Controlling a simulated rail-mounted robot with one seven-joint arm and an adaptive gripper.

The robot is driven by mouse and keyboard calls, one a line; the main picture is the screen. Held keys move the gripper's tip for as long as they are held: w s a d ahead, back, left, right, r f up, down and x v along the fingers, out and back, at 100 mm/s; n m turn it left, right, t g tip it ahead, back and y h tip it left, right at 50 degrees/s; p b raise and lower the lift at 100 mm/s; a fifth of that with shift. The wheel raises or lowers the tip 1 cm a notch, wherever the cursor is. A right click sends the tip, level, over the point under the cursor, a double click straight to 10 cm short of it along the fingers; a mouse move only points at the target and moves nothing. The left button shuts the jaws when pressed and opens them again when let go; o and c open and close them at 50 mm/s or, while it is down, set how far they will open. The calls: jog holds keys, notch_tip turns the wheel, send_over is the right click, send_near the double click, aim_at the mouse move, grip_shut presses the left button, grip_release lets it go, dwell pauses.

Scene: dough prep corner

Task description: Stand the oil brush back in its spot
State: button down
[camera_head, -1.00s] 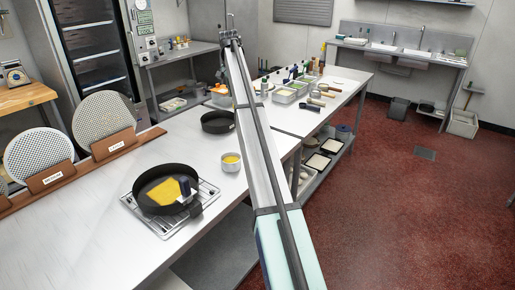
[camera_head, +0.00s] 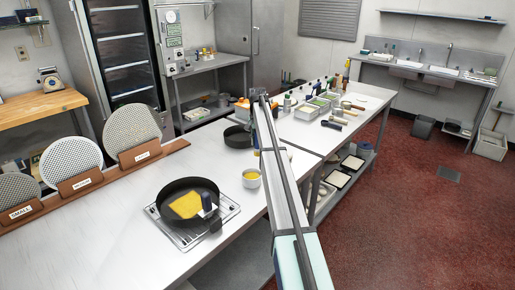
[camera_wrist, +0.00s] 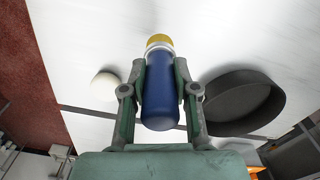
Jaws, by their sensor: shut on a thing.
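My gripper (camera_wrist: 160,78) is shut on the oil brush (camera_wrist: 160,98), seen in the wrist view. The brush has a thick blue handle, a pale collar and a yellow end, which points to the top of that picture. Both fingers press on the sides of the handle. The table shows behind it; I cannot tell how high the brush is held. The brush's spot cannot be made out. A small cup of yellow content (camera_head: 251,179) stands on the near table.
A black pan (camera_head: 237,137) stands beyond the cup; it also shows right of my gripper in the wrist view (camera_wrist: 240,103). A nearer pan (camera_head: 181,222) with a yellow piece sits on a wire rack. A pale round thing (camera_wrist: 105,86) lies left of my gripper. Containers (camera_head: 301,112) crowd the far table.

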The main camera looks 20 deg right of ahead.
aim_at(257, 150)
jog(key=shift+f+p, duration=0.6)
jog(key=shift+f, duration=1.8)
jog(key=shift+f, duration=0.1)
jog(key=c, duration=0.9)
grip_release()
notch_tip(257, 150, up, 12)
jog(key=b, duration=0.3)
